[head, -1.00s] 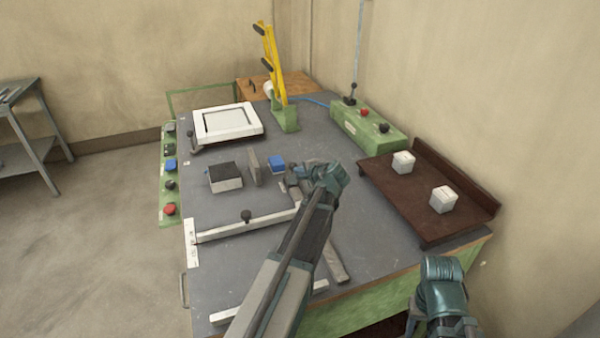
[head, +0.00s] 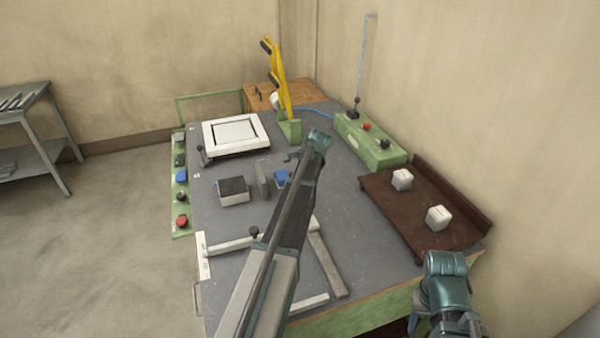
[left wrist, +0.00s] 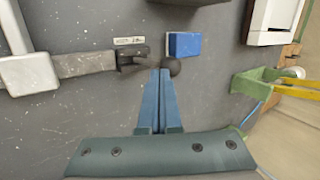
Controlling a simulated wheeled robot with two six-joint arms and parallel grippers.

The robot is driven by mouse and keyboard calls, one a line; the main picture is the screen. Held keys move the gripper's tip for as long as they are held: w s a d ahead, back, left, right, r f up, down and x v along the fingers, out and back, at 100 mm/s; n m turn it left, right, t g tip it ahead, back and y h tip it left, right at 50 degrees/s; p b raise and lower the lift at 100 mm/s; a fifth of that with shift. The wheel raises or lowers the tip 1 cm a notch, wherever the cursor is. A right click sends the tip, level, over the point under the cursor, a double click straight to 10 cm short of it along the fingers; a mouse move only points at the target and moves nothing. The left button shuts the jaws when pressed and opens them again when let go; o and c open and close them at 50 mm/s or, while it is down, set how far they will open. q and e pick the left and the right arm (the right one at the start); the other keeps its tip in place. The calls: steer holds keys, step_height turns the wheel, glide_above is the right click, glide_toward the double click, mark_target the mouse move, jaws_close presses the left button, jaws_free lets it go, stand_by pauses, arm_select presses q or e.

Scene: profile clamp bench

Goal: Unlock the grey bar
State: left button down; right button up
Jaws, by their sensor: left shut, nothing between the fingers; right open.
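The grey bar (head: 328,265) lies on the bench in the head view, partly behind my left arm. In the left wrist view the grey bar (left wrist: 85,64) runs in from the left, under a white bar (left wrist: 28,74), to a dark latch lever (left wrist: 132,56) beside a small label. My right gripper (head: 417,318) is open at the lower right, away from the bench top.
A blue block (left wrist: 184,44) lies close to the knob. A black-topped block (head: 233,190), a white frame (head: 236,134) and a yellow lever (head: 279,80) stand farther back. A brown tray (head: 420,220) with two white cubes is at the right.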

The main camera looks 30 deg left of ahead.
arm_select(q)
steer(key=shift+w+a, duration=0.4)
steer(key=shift+a, duration=0.05)
stand_by(0.4)
steer(key=shift+r, duration=0.15)
steer(key=p+v, duration=1.1)
steer(key=v, duration=0.2)
steer(key=shift+s+d, duration=0.2)
steer(key=shift+d, duration=0.15)
